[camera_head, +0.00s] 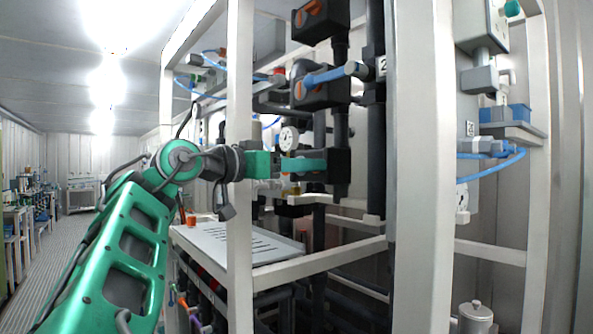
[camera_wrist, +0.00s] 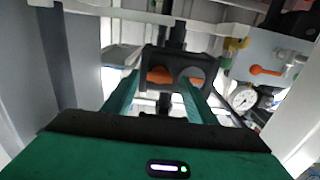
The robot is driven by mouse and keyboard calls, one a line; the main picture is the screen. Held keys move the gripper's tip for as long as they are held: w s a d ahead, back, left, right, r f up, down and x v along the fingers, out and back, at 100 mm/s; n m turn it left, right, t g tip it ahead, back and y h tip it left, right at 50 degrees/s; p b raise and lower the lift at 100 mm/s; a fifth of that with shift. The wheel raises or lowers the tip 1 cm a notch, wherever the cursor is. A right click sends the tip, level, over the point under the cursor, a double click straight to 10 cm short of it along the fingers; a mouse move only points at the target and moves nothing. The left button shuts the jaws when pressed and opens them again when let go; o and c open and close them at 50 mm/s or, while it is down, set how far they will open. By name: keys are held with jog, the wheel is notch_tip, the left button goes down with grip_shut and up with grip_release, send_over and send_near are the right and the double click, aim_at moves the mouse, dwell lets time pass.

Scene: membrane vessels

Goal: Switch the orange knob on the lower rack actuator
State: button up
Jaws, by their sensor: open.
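A black actuator box (camera_wrist: 147,58) with an orange knob (camera_wrist: 160,75) faces me in the wrist view. In the head view I take this to be the lower black box (camera_head: 341,166) on the dark pipes; its knob is hidden there. My gripper (camera_head: 322,165) is open and empty, with its green fingers reaching up to the box's face. In the wrist view my gripper (camera_wrist: 159,82) has one finger on each side of the orange knob. I cannot tell whether the fingertips touch the knob or box.
White frame posts (camera_head: 240,120) stand close to my arm. A gauge (camera_wrist: 243,97) and an orange lever (camera_wrist: 265,70) are at the right in the wrist view.

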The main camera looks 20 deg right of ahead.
jog(key=shift+d, duration=0.2)
jog(key=c, duration=1.1)
jog(key=shift+n, duration=0.3)
jog(key=shift+w+f+n, duration=0.1)
jog(key=shift+n, duration=3.75)
jog(key=shift+w+n, duration=0.1)
jog(key=shift+n, duration=3.75)
